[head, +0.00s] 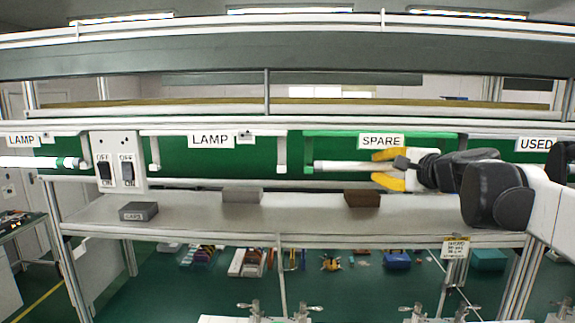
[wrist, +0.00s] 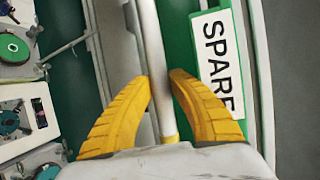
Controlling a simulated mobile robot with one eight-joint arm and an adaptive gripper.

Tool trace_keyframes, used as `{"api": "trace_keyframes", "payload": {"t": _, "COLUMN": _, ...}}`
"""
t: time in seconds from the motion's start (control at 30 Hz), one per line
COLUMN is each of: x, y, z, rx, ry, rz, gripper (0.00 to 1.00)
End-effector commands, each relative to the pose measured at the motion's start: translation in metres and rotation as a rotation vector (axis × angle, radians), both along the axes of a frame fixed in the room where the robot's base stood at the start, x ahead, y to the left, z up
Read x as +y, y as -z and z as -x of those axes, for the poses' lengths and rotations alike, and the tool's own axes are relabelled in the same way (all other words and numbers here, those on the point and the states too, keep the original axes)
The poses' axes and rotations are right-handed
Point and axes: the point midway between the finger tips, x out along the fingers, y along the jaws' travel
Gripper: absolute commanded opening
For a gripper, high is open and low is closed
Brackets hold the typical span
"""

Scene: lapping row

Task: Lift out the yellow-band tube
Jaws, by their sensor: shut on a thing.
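A white tube (head: 340,166) lies level at the green SPARE holder (head: 308,150), its left end close to the left bracket. My gripper (head: 374,166) has its yellow fingers around the tube, and its right part is hidden behind the gripper and arm. In the wrist view the tube (wrist: 150,50) runs between the two fingers of my gripper (wrist: 161,80), beside the SPARE label (wrist: 218,60).
The middle LAMP holder (head: 155,155) is empty between its brackets. A lit tube (head: 30,162) with a coloured end sits at the left LAMP place. Two switches (head: 115,172) are between them. Small blocks stand on the shelf (head: 300,210) below. A USED label (head: 536,144) is at the right.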

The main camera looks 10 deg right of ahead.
Motion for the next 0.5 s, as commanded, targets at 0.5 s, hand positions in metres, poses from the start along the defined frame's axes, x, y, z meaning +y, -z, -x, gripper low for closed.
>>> {"api": "trace_keyframes", "payload": {"t": 0.5, "x": 0.004, "y": -0.013, "z": 0.014, "rx": 0.001, "ry": 0.001, "rz": 0.001, "gripper": 0.00}}
